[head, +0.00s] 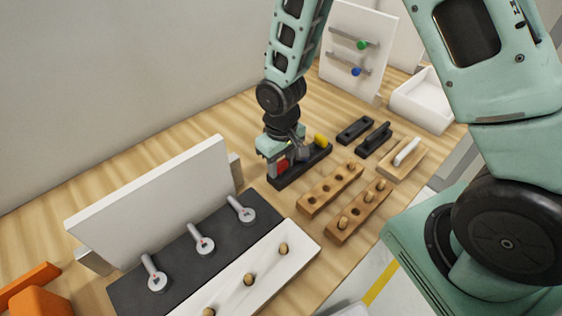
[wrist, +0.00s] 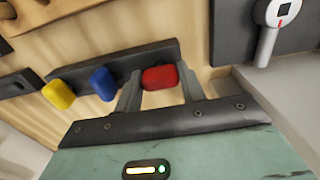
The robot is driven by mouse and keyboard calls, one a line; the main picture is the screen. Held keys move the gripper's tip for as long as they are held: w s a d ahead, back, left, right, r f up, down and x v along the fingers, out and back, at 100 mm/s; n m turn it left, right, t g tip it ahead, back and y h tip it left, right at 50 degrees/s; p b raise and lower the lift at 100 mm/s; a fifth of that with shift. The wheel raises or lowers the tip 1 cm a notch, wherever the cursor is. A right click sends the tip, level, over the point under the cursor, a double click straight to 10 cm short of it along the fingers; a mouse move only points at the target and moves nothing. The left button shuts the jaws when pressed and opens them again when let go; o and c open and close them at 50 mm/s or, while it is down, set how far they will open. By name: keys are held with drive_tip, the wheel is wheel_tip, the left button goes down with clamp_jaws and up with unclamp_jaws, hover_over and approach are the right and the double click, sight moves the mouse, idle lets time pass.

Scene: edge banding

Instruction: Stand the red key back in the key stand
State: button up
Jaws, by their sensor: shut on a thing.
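The red key (wrist: 160,77) is between the two fingers of my gripper (wrist: 158,92), which is shut on it. It also shows as a small red patch (head: 283,167) beside my gripper (head: 281,165) in the head view. The dark key stand (head: 288,182) lies on the table right below; it also shows in the wrist view (wrist: 135,58). The red key is over or at one end of the stand; I cannot tell whether it is seated. The blue key (wrist: 102,83) and the yellow key (wrist: 58,94) stand along it. In the head view the yellow key (head: 321,140) shows, while blue is hidden.
Wooden blocks with pegs (head: 331,190) lie in front of the stand. Dark holders (head: 355,130) and a white bin (head: 422,100) are to the right. A white upright panel (head: 150,200) and a dark mat with grey tools (head: 202,240) are at left.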

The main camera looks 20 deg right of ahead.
drive_tip(key=shift+f, duration=0.25)
idle(0.4)
drive_tip(key=o, duration=1.1)
drive_tip(key=shift+c, duration=0.2)
drive_tip(key=shift+r+p, duration=1.85)
drive_tip(key=shift+r, duration=0.7)
